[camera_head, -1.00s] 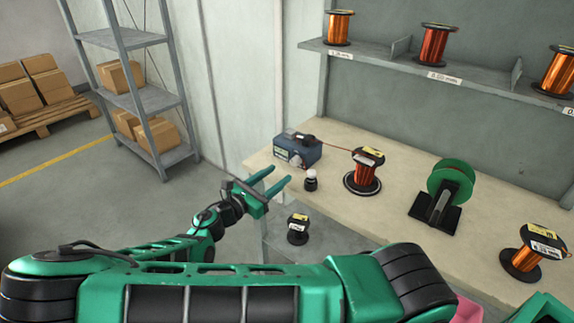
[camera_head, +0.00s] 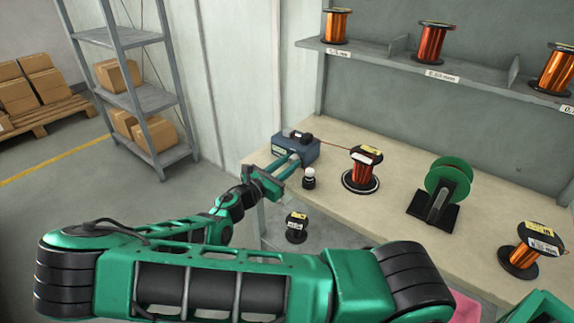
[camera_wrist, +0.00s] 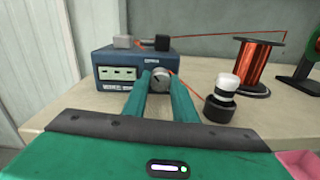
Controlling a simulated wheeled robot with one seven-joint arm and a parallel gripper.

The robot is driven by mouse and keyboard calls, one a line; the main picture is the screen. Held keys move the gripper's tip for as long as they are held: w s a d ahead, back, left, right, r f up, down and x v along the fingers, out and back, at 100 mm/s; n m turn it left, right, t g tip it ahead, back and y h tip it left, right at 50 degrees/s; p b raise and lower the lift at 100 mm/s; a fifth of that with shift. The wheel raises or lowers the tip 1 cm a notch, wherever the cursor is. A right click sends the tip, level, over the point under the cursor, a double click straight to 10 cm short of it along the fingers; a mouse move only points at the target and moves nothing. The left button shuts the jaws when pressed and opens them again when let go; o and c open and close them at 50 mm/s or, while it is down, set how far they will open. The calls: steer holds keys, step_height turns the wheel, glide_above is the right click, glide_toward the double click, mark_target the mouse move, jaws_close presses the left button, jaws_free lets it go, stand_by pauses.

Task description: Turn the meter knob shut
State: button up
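The meter is a dark blue box (camera_head: 306,153) at the left end of the workbench. In the wrist view the meter (camera_wrist: 107,63) shows a panel of small displays on its left front and a grey round knob (camera_wrist: 161,80) on its right front. My gripper (camera_head: 284,163) points at the meter's front. In the wrist view my two green fingers (camera_wrist: 160,92) are apart, one on each side of the knob. A narrow gap shows between fingers and knob, though contact at the far tips is hard to tell.
A small black bottle with a white cap (camera_wrist: 221,97) stands just right of my fingers. A copper wire spool (camera_head: 364,170) on a round base and a green reel (camera_head: 443,190) stand further right. A wire runs from the meter to the spool.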

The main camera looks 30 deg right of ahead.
steer(key=c, duration=0.3)
